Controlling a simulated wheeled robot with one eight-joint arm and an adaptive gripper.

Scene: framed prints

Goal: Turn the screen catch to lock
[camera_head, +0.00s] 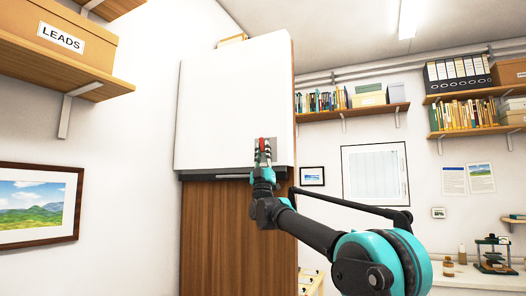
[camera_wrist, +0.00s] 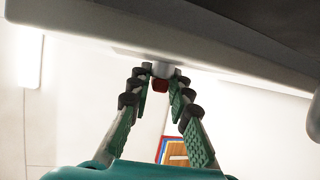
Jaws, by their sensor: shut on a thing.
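The screen (camera_head: 228,100) is a large white panel on the front of a tall wooden cabinet. The catch (camera_head: 262,142) is a small red piece on a grey plate near the panel's lower right corner. My gripper (camera_head: 263,154) reaches up to it, shut on the catch. In the wrist view, my gripper's fingers (camera_wrist: 161,82) converge on either side of the red catch (camera_wrist: 160,86), just beneath a grey round part. The fingers hide part of the catch, and I cannot tell its exact angle.
A dark rail (camera_head: 225,175) runs along the panel's bottom edge, close to my gripper. The wooden cabinet (camera_head: 225,235) continues below. A wooden shelf (camera_head: 65,68) with a LEADS box juts out at upper left. A framed landscape (camera_head: 38,204) hangs below it.

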